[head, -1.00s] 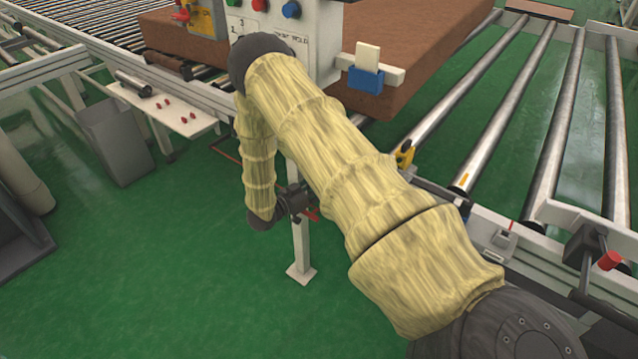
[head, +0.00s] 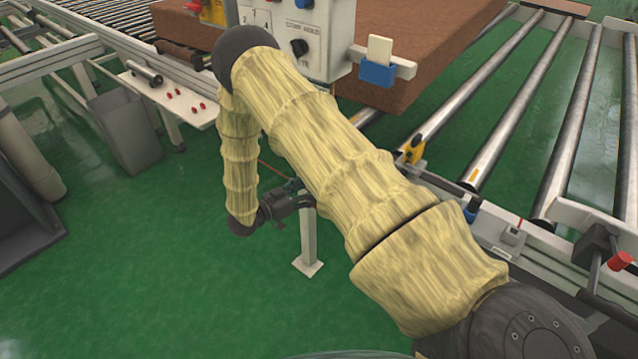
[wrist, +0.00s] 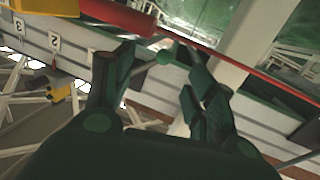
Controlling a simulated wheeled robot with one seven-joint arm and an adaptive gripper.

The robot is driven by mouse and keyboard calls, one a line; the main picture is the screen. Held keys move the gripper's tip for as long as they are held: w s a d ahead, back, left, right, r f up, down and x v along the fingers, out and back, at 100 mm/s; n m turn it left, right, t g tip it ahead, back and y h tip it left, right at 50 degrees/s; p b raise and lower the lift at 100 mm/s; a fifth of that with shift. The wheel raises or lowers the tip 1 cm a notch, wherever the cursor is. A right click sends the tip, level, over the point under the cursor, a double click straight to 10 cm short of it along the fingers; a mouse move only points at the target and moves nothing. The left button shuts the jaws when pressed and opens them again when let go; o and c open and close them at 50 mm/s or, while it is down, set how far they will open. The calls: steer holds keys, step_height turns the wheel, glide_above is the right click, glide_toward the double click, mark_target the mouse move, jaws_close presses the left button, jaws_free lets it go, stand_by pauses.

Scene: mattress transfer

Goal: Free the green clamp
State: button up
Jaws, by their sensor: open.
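In the wrist view a small green round knob (wrist: 165,57) sits on a thin lever between and slightly beyond my fingertips; it looks like the green clamp's handle. My gripper (wrist: 155,72) is open around it, one finger on each side; contact cannot be told. The clamp's body is not clear. In the head view my gripper (head: 300,198) hangs low beside a white post, below the conveyor frame, partly lost against the dark background. The green clamp cannot be made out there.
A thick red cylinder (wrist: 118,16) and a red rod cross close above my fingers. A yellow clamp (head: 413,150), a blue-handled one (head: 471,211) and a red-handled one (head: 620,261) line the roller frame. A control box (head: 312,35) stands before the brown mattress (head: 428,45).

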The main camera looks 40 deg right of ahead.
steer(key=shift+a+r, duration=0.15)
steer(key=shift+a, duration=1.45)
steer(key=c, duration=0.5)
steer(key=shift+w+r+n, duration=0.4)
steer(key=shift+r+n, duration=0.1)
steer(key=shift+n, duration=0.2)
steer(key=c, duration=0.7)
steer(key=r+n, duration=0.1)
steer(key=n, duration=0.1)
steer(key=w+r+n+y, duration=0.1)
steer(key=n, duration=0.1)
steer(key=w+r+n, duration=0.1)
steer(key=r+n, duration=0.1)
steer(key=shift+w+d+y, duration=0.15)
steer(key=shift+w+y, duration=0.05)
steer(key=shift+y, duration=0.2)
jaws_close()
steer(key=x, duration=1)
